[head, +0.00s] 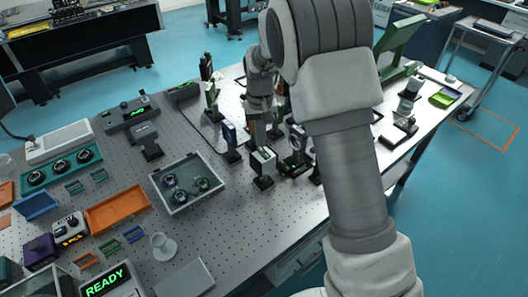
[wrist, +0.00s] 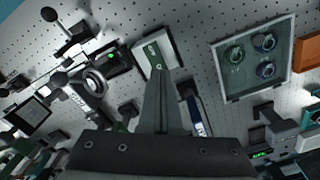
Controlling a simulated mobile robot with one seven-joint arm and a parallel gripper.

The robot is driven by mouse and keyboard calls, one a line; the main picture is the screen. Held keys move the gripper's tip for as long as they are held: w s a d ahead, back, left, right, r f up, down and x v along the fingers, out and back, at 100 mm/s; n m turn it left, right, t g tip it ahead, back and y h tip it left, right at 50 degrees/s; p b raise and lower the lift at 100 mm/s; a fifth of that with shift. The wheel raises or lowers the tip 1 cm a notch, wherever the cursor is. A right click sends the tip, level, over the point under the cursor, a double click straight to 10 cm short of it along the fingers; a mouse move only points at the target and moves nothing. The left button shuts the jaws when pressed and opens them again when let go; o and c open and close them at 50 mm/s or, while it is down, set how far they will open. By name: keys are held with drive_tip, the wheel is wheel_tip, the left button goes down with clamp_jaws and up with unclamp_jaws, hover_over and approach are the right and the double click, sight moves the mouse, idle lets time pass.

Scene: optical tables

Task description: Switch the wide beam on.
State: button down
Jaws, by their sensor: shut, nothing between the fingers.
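My gripper (head: 259,141) is shut and empty, pointing down at a small white box on a black post. In the wrist view my shut fingers (wrist: 162,76) overlap the lower edge of the box's face. I cannot tell whether they touch it. No label reading "wide beam" is legible, and I cannot tell whether any beam is on.
Black post-mounted optics (head: 296,164) crowd close to the right of the box. A dark device with a green light (wrist: 115,58) stands beside it. A clear-lidded tray (head: 163,181) with round optics lies to the left. The perforated tabletop (head: 240,215) is bare in front.

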sight(261, 149)
drive_tip(key=shift+f+b, duration=0.5)
drive_tip(key=shift+f, duration=0.35)
drive_tip(key=shift+r, duration=0.15)
drive_tip(key=shift+r+p, duration=2.4)
drive_tip(key=shift+r, duration=1.05)
